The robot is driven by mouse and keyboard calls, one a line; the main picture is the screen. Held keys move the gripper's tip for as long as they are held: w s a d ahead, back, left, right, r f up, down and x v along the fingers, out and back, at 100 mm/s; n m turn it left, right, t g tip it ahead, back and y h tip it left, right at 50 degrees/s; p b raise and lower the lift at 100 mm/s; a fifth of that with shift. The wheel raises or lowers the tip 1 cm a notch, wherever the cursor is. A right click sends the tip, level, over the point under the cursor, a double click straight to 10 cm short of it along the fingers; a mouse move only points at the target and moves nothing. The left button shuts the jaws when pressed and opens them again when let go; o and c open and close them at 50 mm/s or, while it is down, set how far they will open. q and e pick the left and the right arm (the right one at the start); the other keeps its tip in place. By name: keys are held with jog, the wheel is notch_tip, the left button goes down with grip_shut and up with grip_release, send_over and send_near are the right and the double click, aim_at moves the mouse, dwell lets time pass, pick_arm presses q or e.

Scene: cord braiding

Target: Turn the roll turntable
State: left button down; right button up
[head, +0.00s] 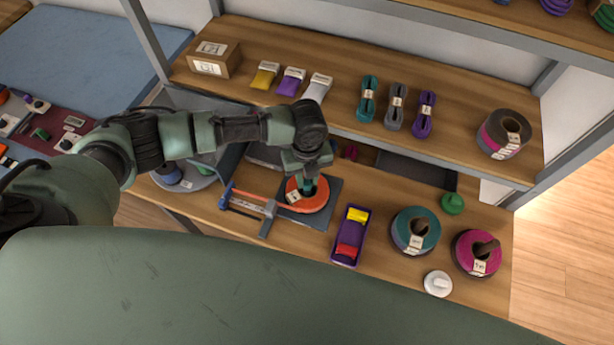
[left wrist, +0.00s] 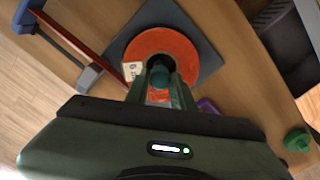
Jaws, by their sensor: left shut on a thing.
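The roll turntable shows as a dark square base (head: 328,214) with an orange-red roll (head: 305,204) lying flat on it; a small white label is on the roll. In the left wrist view the orange roll (left wrist: 183,47) and the dark base (left wrist: 206,33) sit straight ahead. My left gripper (head: 310,182) reaches down over the roll's middle. Its fingers (left wrist: 160,84) are shut on a teal knob (left wrist: 160,75) at the roll's centre. The fingertips are partly hidden in the head view. My right gripper is in neither view.
A blue and red clamp-like frame (head: 247,206) stands just left of the turntable. A purple tray (head: 338,254) with yellow and red pieces lies to the right. Teal (head: 401,238) and magenta (head: 463,251) rolls stand further right. A shelf (head: 345,110) overhangs behind.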

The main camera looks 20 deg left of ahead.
pick_arm(q)
jog(key=shift+w+r+m, duration=0.1)
jog(key=shift+m, duration=0.5)
dwell(0.3)
jog(key=c, duration=1.2)
grip_release()
notch_tip(320, 180, up, 8)
jog(key=shift+f+b, duration=0.1)
jog(key=shift+b, duration=0.9)
